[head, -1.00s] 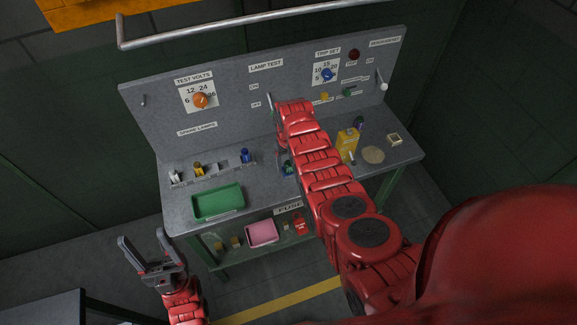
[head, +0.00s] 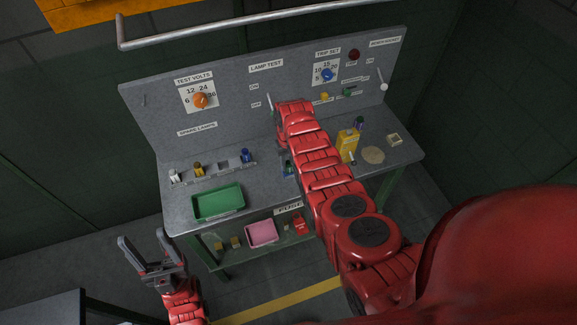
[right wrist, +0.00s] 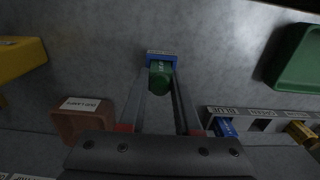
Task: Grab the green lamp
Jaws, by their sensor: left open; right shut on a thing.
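The green lamp (right wrist: 160,79) stands in a blue holder (right wrist: 161,56) on the bench, between the two fingers of my right gripper (right wrist: 161,73) in the right wrist view. The fingers are shut on it. In the head view a small part of the green lamp (head: 288,168) shows beside my right arm, which hides most of that gripper. The lamp appears to be still at its holder; I cannot tell whether it is lifted. My left gripper (head: 148,250) is open and empty, in front of the bench at lower left.
A green tray (head: 219,202) lies at the bench's front left. The spare lamp rack, with a blue lamp (head: 246,156) and a yellow lamp (head: 198,168), is behind it. A yellow box (head: 347,143) stands right of my right arm. A brown bin (right wrist: 80,122) is near the right gripper.

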